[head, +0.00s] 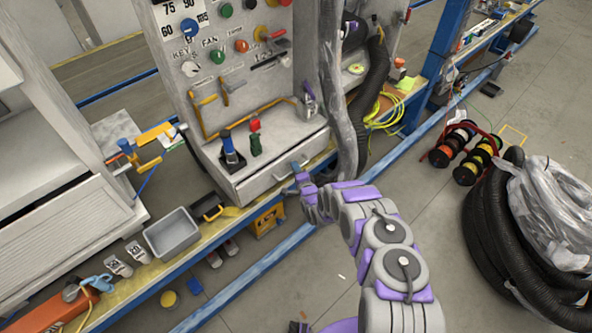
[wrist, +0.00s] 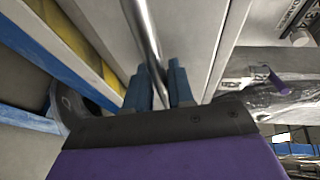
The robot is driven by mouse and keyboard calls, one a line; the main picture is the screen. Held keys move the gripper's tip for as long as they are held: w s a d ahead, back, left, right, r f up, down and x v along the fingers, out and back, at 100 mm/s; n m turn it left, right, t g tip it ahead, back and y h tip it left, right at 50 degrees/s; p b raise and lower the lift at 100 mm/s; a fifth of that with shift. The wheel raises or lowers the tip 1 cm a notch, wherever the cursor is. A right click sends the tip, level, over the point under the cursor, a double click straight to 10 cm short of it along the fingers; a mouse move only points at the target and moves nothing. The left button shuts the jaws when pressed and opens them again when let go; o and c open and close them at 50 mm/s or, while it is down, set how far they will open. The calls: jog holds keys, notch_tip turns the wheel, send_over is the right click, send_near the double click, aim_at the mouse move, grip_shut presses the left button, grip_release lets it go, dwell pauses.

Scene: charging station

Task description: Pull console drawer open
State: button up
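The console (head: 265,70) is a pale cabinet with knobs and switches. Its drawer (head: 262,182) is the light grey front below the worktop and looks closed or nearly so. A bar handle (head: 287,172) runs along the drawer front; in the wrist view the handle (wrist: 142,28) is a shiny metal rod passing down between my fingers. My gripper (head: 304,184) is at the right part of the handle. In the wrist view the blue fingers of my gripper (wrist: 159,82) stand on both sides of the rod with hardly any gap. The contact itself is partly hidden.
A blue rail (head: 270,260) runs along the floor below. Thick hoses (head: 375,85) hang at the console's right. Cable spools (head: 462,150) and black coils (head: 490,230) stand right; floor between is clear.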

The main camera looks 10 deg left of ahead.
grip_shut()
jog(key=shift+s+f, duration=0.1)
jog(key=s+d+p, duration=0.4)
jog(key=s+d, duration=1)
jog(key=d, duration=0.2)
jog(key=shift+d, duration=0.3)
jog(key=shift+s, duration=0.1)
jog(key=shift+o, duration=0.8)
grip_release()
jog(key=shift+f, duration=0.1)
jog(key=shift+o, duration=1.1)
